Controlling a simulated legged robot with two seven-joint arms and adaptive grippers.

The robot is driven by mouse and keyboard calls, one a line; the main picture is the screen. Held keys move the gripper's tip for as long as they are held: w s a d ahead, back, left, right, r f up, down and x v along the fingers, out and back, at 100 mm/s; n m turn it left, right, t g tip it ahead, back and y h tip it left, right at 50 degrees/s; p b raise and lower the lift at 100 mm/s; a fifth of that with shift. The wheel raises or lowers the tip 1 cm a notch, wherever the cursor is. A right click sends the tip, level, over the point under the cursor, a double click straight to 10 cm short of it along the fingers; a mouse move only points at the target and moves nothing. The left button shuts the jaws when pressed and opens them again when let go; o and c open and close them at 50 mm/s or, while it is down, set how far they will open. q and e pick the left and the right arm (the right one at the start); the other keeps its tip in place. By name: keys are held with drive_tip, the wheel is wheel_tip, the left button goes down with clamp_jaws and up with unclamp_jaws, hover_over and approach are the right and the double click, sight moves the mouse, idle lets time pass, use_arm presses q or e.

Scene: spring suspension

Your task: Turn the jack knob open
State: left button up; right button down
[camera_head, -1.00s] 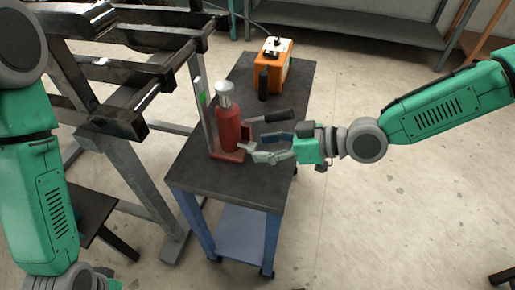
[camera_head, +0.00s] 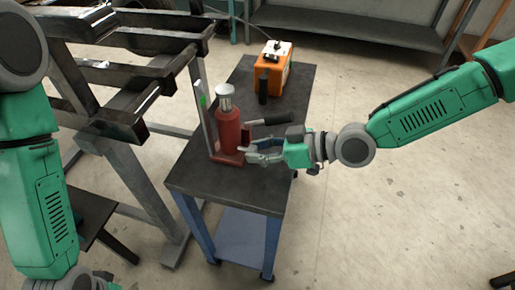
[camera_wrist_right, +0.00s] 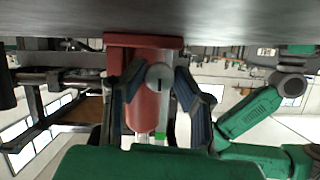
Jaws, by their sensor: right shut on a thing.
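The red jack (camera_head: 229,130) with a silver top stands upright on the dark cart top. Its base also shows in the right wrist view (camera_wrist_right: 118,40), where the scene is upside down. The round grey jack knob (camera_wrist_right: 160,77) with a dark slot sits low on the jack, between the fingers of my right gripper (camera_wrist_right: 158,85). My right gripper (camera_head: 256,152) is shut on the knob, reaching in from the right. In the head view the fingers hide the knob. Only a bit of my left gripper (camera_head: 103,282) shows at the bottom edge; its fingers are cut off.
A black handle (camera_head: 268,119) sticks out right of the jack, just above my right gripper. A dark metal frame (camera_head: 125,125) stands left. The cart's front top (camera_head: 225,185) is clear.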

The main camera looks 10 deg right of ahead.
drive_tip(key=shift+s+r+n+t+p, duration=0.1)
drive_tip(key=shift+n+t+p, duration=0.35)
drive_tip(key=shift+p, duration=0.2)
drive_tip(key=shift+n+t+h+p, duration=0.3)
drive_tip(key=shift+n+t+p, duration=0.1)
drive_tip(key=shift+n, duration=0.25)
drive_tip(key=shift+s+a+n+t, duration=0.1)
drive_tip(key=shift+n+t, duration=0.45)
drive_tip(key=shift+n, duration=0.35)
drive_tip(key=n, duration=0.1)
drive_tip(key=n+t, duration=0.1)
drive_tip(key=shift+f+n+t, duration=0.3)
drive_tip(key=n+t+b, duration=0.1)
drive_tip(key=n+t, duration=0.1)
drive_tip(key=n, duration=0.1)
drive_tip(key=shift+s+n, duration=0.15)
drive_tip(key=shift+n, duration=0.15)
drive_tip(key=shift+b, duration=0.3)
drive_tip(key=c, duration=1.3)
unclamp_jaws()
